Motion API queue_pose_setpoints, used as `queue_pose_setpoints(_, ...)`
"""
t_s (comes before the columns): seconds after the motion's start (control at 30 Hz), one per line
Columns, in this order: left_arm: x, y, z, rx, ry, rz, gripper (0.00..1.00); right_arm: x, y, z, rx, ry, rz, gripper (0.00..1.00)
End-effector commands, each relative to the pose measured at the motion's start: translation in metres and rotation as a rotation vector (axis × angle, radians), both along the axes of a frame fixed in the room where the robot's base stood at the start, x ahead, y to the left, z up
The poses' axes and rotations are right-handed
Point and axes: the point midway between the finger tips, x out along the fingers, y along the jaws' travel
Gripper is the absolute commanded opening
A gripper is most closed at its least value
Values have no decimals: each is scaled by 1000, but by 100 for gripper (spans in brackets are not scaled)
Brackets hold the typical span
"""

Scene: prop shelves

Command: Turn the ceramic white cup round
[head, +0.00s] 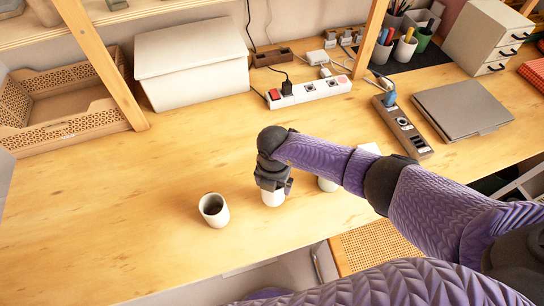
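My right gripper (273,187) comes in from the right and points down over a white cup (272,198) near the front of the wooden table. Only the lower part of this cup shows below the fingers; its rim is hidden. The fingers are at its sides, but I cannot tell whether they press on it. A second whitish cup (213,212) with a dark inside stands upright to the left, apart from the gripper. A third white object (327,184), possibly a cup, is partly hidden behind my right arm. I cannot tell which one is ceramic. My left gripper is not in view.
A white lidded box (192,65) and a wicker tray (70,122) stand at the back left. A power strip (310,92) lies behind the gripper. The table's left middle is clear.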

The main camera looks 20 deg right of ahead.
Motion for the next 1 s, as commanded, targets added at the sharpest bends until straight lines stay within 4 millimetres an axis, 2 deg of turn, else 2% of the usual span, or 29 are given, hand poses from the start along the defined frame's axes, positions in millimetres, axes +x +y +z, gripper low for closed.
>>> queue_pose_setpoints(0.13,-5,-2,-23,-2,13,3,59,1,-1,-8,0,-2,270,19)
queue_pose_setpoints(0.47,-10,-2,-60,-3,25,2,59,1,-1,-8,-1,0,1017,19)
queue_pose_setpoints(0.8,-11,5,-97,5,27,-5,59,1,-1,-8,0,-1,1880,19)
queue_pose_setpoints(1.0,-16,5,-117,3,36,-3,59,1,-1,-7,0,0,2326,19)
